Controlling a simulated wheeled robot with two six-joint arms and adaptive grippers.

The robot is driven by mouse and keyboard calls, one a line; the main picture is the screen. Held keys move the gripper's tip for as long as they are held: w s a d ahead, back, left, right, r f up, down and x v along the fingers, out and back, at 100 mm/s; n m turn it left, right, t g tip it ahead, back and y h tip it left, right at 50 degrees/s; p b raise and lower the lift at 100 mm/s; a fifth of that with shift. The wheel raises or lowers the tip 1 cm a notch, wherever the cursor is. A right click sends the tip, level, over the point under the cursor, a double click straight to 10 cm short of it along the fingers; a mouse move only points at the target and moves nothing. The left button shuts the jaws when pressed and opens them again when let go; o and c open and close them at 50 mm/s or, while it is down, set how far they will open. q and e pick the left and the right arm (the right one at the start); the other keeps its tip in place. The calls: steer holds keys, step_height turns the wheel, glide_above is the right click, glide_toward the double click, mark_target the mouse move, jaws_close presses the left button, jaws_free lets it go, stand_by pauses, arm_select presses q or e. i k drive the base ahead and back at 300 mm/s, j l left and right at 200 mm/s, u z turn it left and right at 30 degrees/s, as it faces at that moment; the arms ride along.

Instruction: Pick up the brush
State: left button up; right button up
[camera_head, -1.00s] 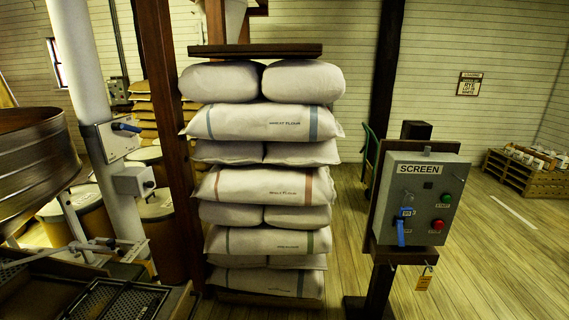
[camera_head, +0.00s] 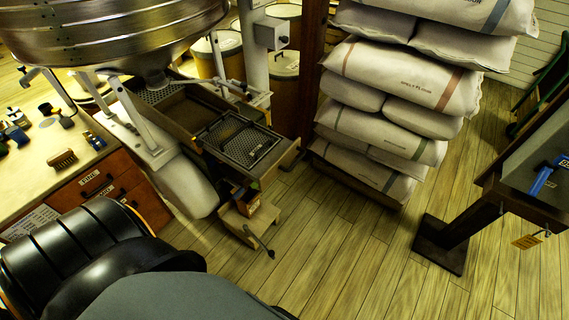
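A small brush (camera_head: 62,158) with a brown back and pale bristles lies on the light top of a workbench (camera_head: 30,180) at the left of the head view, near the bench's front edge. Neither of my grippers shows in the view, so their distance from the brush and their state cannot be seen. Dark rounded parts of my own body fill the lower left.
Several small tools and dark items (camera_head: 15,128) lie on the bench behind the brush. A sifter with a large round metal pan (camera_head: 110,35) stands right of the bench. Stacked flour sacks (camera_head: 385,120) and a control post (camera_head: 452,240) stand farther right. Plank floor (camera_head: 340,260) is clear between.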

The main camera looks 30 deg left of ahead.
mark_target(64, 158)
steer(key=u, duration=2.75)
